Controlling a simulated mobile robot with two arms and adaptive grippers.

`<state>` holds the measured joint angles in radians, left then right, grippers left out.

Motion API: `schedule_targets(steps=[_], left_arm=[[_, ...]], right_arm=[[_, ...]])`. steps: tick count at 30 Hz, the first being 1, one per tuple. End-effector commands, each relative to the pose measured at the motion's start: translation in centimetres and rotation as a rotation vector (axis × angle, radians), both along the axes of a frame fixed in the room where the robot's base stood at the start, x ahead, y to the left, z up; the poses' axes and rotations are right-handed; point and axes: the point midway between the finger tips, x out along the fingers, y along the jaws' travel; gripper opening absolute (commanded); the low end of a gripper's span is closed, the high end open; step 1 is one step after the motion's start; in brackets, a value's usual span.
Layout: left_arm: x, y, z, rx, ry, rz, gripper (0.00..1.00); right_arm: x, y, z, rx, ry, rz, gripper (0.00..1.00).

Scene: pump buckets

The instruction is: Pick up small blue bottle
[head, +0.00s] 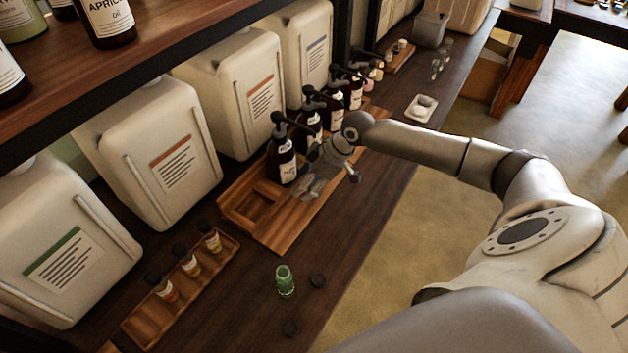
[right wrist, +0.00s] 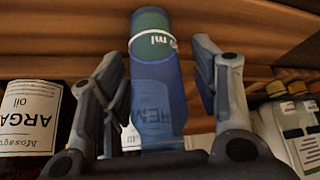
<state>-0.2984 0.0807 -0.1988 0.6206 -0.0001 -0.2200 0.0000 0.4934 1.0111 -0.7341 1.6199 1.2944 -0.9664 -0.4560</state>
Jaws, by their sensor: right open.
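The small blue bottle (right wrist: 158,100) shows in the right wrist view, with a darker teal end and a pale band with lettering. It lies between the spread fingers of my right gripper (right wrist: 165,62), with gaps visible beside it. In the head view my right gripper (head: 322,178) is low over the wooden tray, beside the nearest dark pump bottle. I cannot make out the blue bottle clearly there. My left gripper is not in view.
Several dark pump bottles (head: 283,160) stand in a row along the wooden tray (head: 262,222). White canisters (head: 152,155) stand behind. An upper shelf (head: 170,27) overhangs at left.

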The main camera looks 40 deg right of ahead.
Motion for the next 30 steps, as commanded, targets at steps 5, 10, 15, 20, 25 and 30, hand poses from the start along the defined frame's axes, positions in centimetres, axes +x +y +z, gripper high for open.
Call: schedule_targets(steps=[5,10,15,20,25,30], left_arm=[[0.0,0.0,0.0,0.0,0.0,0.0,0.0],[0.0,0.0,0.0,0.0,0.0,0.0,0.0],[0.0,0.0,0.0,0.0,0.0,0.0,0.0],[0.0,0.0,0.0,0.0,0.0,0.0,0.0],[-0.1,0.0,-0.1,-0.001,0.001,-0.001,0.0],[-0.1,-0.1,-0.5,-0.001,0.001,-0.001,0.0]], right_arm=[[0.0,0.0,0.0,0.0,0.0,0.0,0.47],[0.0,0.0,0.0,0.0,0.0,0.0,0.25],[0.0,0.0,0.1,0.0,0.0,0.0,0.05],[0.0,0.0,0.1,0.0,0.0,0.0,0.05],[0.0,0.0,0.4,0.001,-0.001,0.0,0.05],[-0.3,-0.4,1.5,-0.002,0.002,-0.001,0.05]])
